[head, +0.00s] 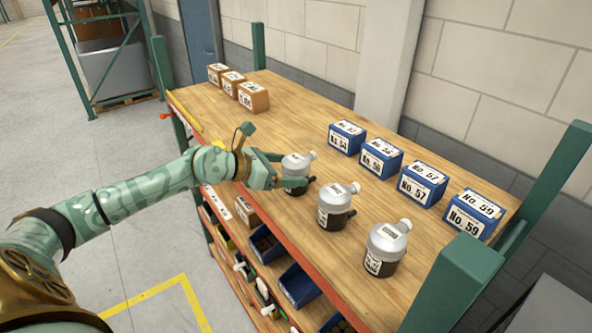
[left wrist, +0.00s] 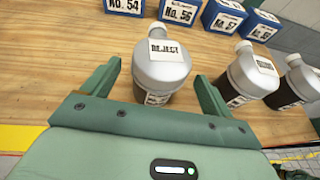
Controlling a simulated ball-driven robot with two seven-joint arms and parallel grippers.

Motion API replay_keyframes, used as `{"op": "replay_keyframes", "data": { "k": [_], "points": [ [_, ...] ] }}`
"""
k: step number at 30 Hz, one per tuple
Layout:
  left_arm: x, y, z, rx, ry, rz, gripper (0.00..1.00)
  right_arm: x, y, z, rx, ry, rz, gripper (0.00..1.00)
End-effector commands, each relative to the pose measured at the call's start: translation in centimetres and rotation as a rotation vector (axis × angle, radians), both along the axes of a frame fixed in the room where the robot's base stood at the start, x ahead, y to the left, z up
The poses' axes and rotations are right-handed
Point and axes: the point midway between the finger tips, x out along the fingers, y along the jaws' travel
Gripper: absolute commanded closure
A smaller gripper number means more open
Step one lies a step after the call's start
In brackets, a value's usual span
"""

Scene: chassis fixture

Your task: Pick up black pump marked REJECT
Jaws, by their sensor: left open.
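The pump marked REJECT (left wrist: 163,66) has a grey top and a dark lower body with a white label. It stands upright on the wooden bench top, between the two fingers of my left gripper (left wrist: 157,80). In the head view this pump (head: 297,163) is the farthest left of three similar pumps, with my left gripper (head: 293,171) open around its near side. The fingers look spread apart, with a gap to the pump in the wrist view. The lower part of the pump is partly hidden by a finger in the head view. My right gripper is out of view.
A middle pump (head: 336,203) and a right pump (head: 386,248) stand nearby in a row. Behind them are several blue numbered boxes (head: 380,158). Three brown boxes (head: 253,97) stand at the far left. Green posts (head: 462,285) rise at the bench corners. The bench centre is clear.

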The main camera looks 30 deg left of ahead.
Motion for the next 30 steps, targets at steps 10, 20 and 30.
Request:
{"op": "replay_keyframes", "data": {
  "k": [10, 20, 30],
  "points": [
    [2.7, -1.4, -1.6, -0.001, -0.001, 0.001, 0.14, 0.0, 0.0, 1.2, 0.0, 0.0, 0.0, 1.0],
    [2.6, -1.4, -1.6, -0.001, -0.001, 0.001, 0.7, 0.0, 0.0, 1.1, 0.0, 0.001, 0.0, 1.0],
    [2.7, -1.4, -1.2, -0.001, -0.004, 0.001, 0.81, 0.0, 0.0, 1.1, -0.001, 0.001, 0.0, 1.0]
  ]
}}
